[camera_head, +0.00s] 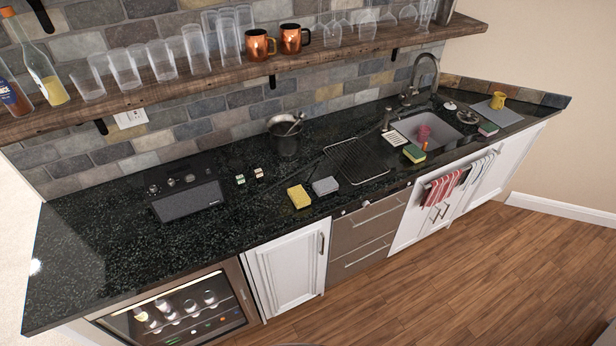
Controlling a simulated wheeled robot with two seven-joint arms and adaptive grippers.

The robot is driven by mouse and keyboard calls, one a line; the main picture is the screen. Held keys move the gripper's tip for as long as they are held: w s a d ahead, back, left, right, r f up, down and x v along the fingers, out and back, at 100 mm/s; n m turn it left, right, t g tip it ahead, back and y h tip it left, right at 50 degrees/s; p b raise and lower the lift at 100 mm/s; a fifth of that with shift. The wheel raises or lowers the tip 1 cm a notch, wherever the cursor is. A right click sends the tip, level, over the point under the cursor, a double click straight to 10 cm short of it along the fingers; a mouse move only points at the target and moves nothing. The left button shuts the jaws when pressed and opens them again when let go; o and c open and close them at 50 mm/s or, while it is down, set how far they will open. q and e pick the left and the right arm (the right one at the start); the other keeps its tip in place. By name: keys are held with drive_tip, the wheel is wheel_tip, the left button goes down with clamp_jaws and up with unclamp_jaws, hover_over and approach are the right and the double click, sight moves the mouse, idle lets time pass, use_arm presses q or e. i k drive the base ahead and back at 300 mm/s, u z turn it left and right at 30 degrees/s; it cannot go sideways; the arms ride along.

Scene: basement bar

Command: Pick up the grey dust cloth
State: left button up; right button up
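A small grey folded piece (326,186), which looks like the grey dust cloth, lies on the black speckled counter (110,235) near its front edge. It is right beside a yellow sponge-like block (299,196), on that block's right. A flat grey sheet (497,114) also lies at the far right end of the counter, near a yellow mug; I cannot tell whether it is cloth. Neither of my grippers is in view.
A dark speaker-like box (187,201) stands to the left. The sink (424,129) is further right. A wooden shelf (225,71) with glasses overhangs the back.

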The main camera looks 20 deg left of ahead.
sight(327, 186)
drive_tip(key=u, duration=0.75)
drive_tip(key=i, duration=0.85)
drive_tip(key=u, duration=0.5)
